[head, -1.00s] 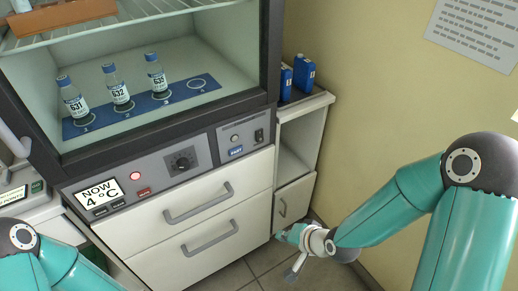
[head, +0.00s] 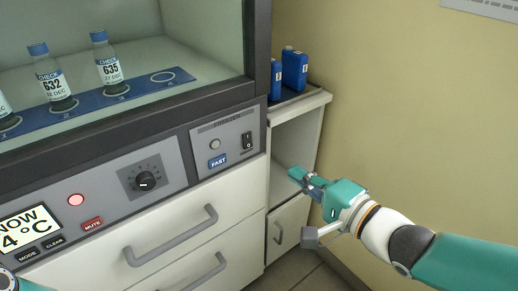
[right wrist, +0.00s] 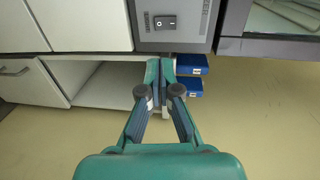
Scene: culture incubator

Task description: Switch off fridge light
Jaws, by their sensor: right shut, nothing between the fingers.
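A black rocker switch (head: 247,141) sits on the right end of the fridge's grey control panel (head: 205,160), beside a small round lamp and a blue FAST button. The right wrist view shows the switch (right wrist: 165,22) at the top, with O and I marks. My right gripper (head: 298,174) is shut and empty, below and right of the switch, in front of the side cabinet and apart from the panel. In the right wrist view my gripper (right wrist: 160,66) points toward the panel.
A dial (head: 145,180), a lit red lamp (head: 76,200) and a 4 °C display (head: 30,226) are further left on the front. Drawer handles (head: 170,235) stick out below. Bottles (head: 52,84) stand inside the fridge. Blue containers (head: 294,68) stand on the side cabinet.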

